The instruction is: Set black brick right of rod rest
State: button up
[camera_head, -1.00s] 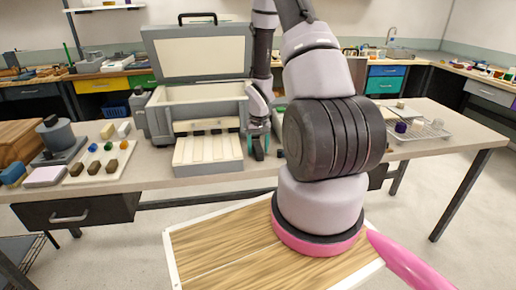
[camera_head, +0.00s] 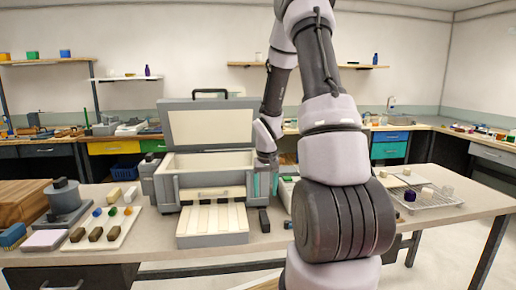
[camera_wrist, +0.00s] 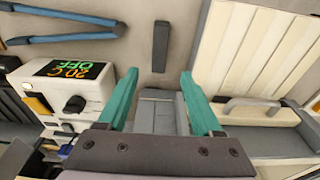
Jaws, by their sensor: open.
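The black brick (camera_head: 264,220) stands on the table just right of a cream grooved panel with a grey rim (camera_head: 212,222); this is probably the rod rest. In the wrist view the black brick (camera_wrist: 160,46) lies alone on the bare table, apart from the panel (camera_wrist: 252,50) and beyond my fingertips. My gripper (camera_head: 266,184) is open and empty. It hangs behind and above the brick, beside the grey kiln. Its teal fingers (camera_wrist: 160,95) show apart in the wrist view, with a grey stepped block (camera_wrist: 155,115) below them.
The open-lidded grey kiln (camera_head: 208,130) stands behind the panel. A controller box (camera_wrist: 75,90) reading "20C OFF" and blue tongs (camera_wrist: 65,28) lie on the brick's other side. A board with brown blocks (camera_head: 104,228) is at left, a wire rack (camera_head: 432,200) at right.

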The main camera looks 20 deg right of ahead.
notch_tip(320, 180, up, 11)
jog(key=s+a+t, duration=0.1)
jog(key=s+a, duration=0.1)
jog(key=a, duration=0.1)
jog(key=s+a+r+t, duration=0.1)
jog(key=s+a+r, duration=0.2)
jog(key=s+r, duration=0.3)
jog(key=s+a+r+t+y, duration=0.1)
jog(key=s+a+r+t, duration=0.1)
jog(key=s+a+r, duration=0.2)
jog(key=s+a+r+m+t+y, duration=0.1)
jog(key=s+a+r, duration=0.2)
jog(key=s+r, duration=0.5)
notch_tip(320, 180, up, 2)
jog(key=shift+a+r+t, duration=0.15)
jog(key=shift+a+t, duration=0.1)
jog(key=shift+t, duration=0.15)
jog(key=shift+w, duration=0.1)
